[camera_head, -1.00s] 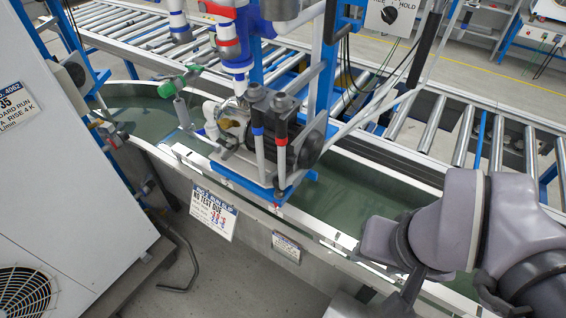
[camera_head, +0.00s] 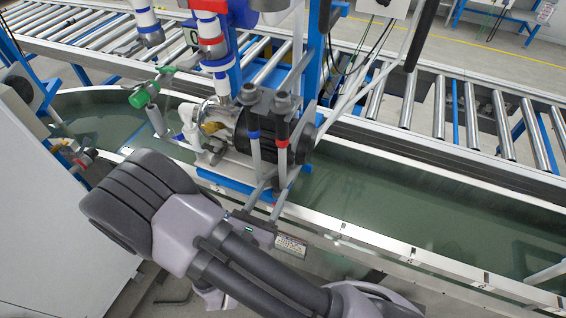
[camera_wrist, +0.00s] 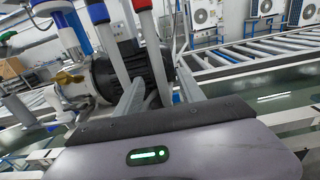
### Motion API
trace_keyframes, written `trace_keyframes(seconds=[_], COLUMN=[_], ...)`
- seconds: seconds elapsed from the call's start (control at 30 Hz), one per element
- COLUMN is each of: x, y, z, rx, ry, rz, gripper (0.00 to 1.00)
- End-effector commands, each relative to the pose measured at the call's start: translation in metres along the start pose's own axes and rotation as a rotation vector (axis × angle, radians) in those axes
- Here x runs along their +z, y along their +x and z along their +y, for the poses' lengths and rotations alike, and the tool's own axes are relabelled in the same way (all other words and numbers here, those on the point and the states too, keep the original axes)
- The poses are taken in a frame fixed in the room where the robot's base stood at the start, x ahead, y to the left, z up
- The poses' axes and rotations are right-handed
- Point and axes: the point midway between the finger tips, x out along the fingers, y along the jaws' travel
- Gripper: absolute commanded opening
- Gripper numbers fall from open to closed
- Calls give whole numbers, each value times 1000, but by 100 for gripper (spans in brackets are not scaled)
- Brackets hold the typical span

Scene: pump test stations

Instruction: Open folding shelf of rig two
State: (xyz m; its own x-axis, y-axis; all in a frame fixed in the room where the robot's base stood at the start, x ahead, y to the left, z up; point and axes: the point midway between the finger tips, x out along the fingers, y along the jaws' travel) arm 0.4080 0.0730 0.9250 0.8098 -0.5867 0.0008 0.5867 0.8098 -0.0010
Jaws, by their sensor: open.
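Rig two's pump (camera_head: 238,130) stands on a blue base over the green water trough, with red and blue banded hoses; the pump also shows in the wrist view (camera_wrist: 105,78). My gripper (camera_head: 270,193) is at the trough's near rim, just in front of the pump base. In the wrist view my gripper (camera_wrist: 162,92) shows two grey fingers spread apart, pointing at the pump, with nothing seen between them. I cannot clearly make out a folding shelf. A small label plate (camera_head: 290,245) hangs on the trough front, right of my gripper.
The trough's metal rim (camera_head: 400,255) runs to the lower right. A roller conveyor (camera_head: 440,110) lies behind it. A white cabinet (camera_head: 45,220) stands at the left. A green-handled valve (camera_head: 145,95) is left of the pump. A white bar (camera_head: 545,272) crosses at the lower right.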

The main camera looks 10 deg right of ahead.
Motion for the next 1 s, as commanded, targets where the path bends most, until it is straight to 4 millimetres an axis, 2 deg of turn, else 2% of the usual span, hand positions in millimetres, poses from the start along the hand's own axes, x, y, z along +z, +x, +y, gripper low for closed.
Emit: trace_keyframes(seconds=[0.1,0.3,0.5,0.77,0.8,1.0], x=[-4,-2,-1,0,0,0], y=[38,86,106,108,108,108], z=[-2,-2,-1,0,0,0], rx=[-9,-6,-3,-1,-1,-1], ry=[3,4,2,2,2,1], rz=[0,0,1,1,1,1], gripper=[46,46,46,46,44,5])
